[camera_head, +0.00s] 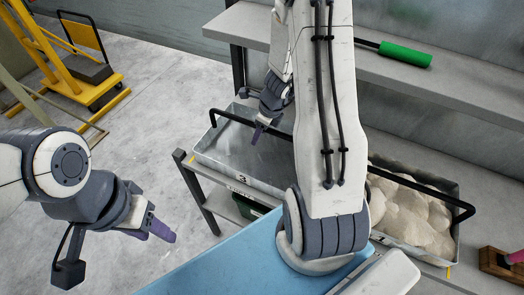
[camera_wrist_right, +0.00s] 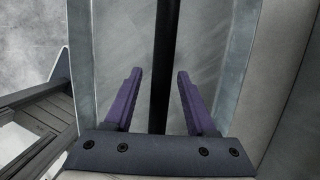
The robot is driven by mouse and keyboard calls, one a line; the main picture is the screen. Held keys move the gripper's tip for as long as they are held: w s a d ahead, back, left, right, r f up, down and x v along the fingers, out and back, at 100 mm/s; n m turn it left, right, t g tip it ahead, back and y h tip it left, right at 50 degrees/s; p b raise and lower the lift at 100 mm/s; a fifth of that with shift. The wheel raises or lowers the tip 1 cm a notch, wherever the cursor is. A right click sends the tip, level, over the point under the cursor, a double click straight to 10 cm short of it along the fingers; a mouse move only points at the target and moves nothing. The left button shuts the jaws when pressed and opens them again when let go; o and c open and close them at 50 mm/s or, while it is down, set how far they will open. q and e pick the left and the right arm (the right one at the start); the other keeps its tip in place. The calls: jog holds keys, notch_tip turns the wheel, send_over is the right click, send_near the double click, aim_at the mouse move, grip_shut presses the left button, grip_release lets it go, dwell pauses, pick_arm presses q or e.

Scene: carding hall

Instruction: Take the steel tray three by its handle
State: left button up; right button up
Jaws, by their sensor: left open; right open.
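Steel tray three (camera_head: 215,165), marked with a 3 on its near wall, sits on a bench and looks empty. Its black handle (camera_head: 232,119) spans above it; my right arm hides part of it. My right gripper (camera_head: 259,130) is over the tray at the handle, pointing down. In the right wrist view the handle (camera_wrist_right: 163,60) runs lengthwise between the two open purple fingers (camera_wrist_right: 160,102), with a gap on each side. The tray's steel floor (camera_wrist_right: 205,45) shows behind. My left gripper (camera_head: 158,233) is open and empty, away from the tray at the left.
A second steel tray (camera_head: 458,232) with a black handle holds pale fluffy fibre (camera_head: 415,215) at the right. A shelf (camera_head: 440,82) with a green roller (camera_head: 405,54) is behind. A yellow trolley (camera_head: 62,78) stands far left.

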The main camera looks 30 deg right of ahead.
grip_shut()
jog(key=shift+r, duration=0.1)
dwell(1.3)
